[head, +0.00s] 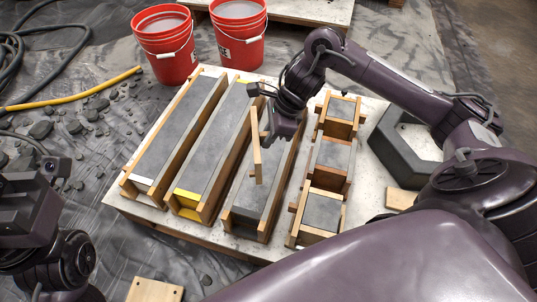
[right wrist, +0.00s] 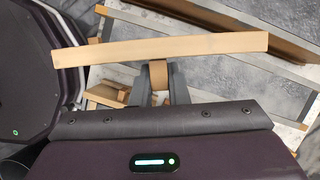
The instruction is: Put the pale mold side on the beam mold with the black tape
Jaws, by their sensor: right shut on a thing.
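My right gripper (head: 267,135) is shut on the pale mold side (head: 256,150), a long light wooden strip, above the third long beam mold (head: 262,188). In the right wrist view the strip (right wrist: 190,47) lies crosswise beyond the fingers (right wrist: 158,88), held near its middle. The third beam mold is filled with grey concrete; my gripper and the strip hide part of it. The left beam mold (head: 172,135) shows white tape, the second (head: 215,140) yellow tape. Part of my left arm shows at the left edge; its fingertips are unclear.
A row of three small molds (head: 331,155) stands right of the beam molds on the pale board (head: 122,205). A dark hexagonal form (head: 385,150) is at right. Two red buckets (head: 165,50) stand behind. A yellow hose (head: 75,95) and rubble lie at left.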

